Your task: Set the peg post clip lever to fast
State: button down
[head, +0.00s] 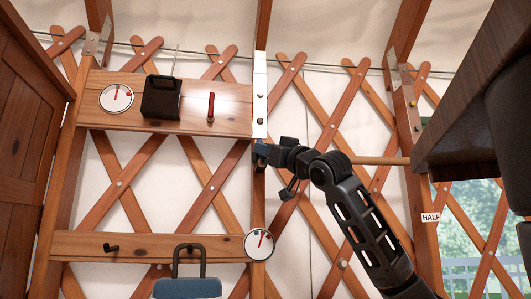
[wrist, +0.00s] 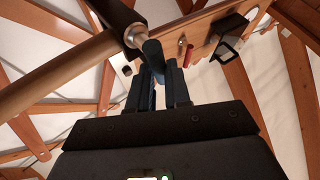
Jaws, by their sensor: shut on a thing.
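My gripper (head: 262,155) is at the upright wooden post, at the left end of my arm in the head view. In the wrist view its two dark fingers (wrist: 161,78) are closed around a short dark blue-grey lever (wrist: 152,48). The lever meets a pale metal pivot (wrist: 134,36) beside the end of a round wooden rod (wrist: 60,75). In the head view my gripper mostly hides the lever, and I cannot read its setting there. No label reading fast is legible in either view.
A board (head: 232,93) left of the post holds a dial (head: 117,98), a black box (head: 161,98) and a red peg (head: 211,107). Another dial (head: 258,244) sits lower. A HALF label (head: 430,217) is at right, below a dark wooden overhang (head: 470,110).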

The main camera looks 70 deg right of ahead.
jog(key=shift+s+d+f+m+h+b, duration=0.15)
jog(key=shift+m+h+b, duration=0.2)
jog(key=shift+m+h, duration=0.35)
jog(key=shift+s+a+r+m+h+b, duration=0.1)
jog(key=shift+m+h+b, duration=0.35)
jog(key=shift+m, duration=0.35)
jog(key=c, duration=1.1)
grip_release()
jog(key=shift+d, duration=0.1)
jog(key=shift+f, duration=0.1)
jog(key=b+v, duration=0.2)
jog(key=v, duration=0.5)
jog(key=shift+s+f, duration=0.25)
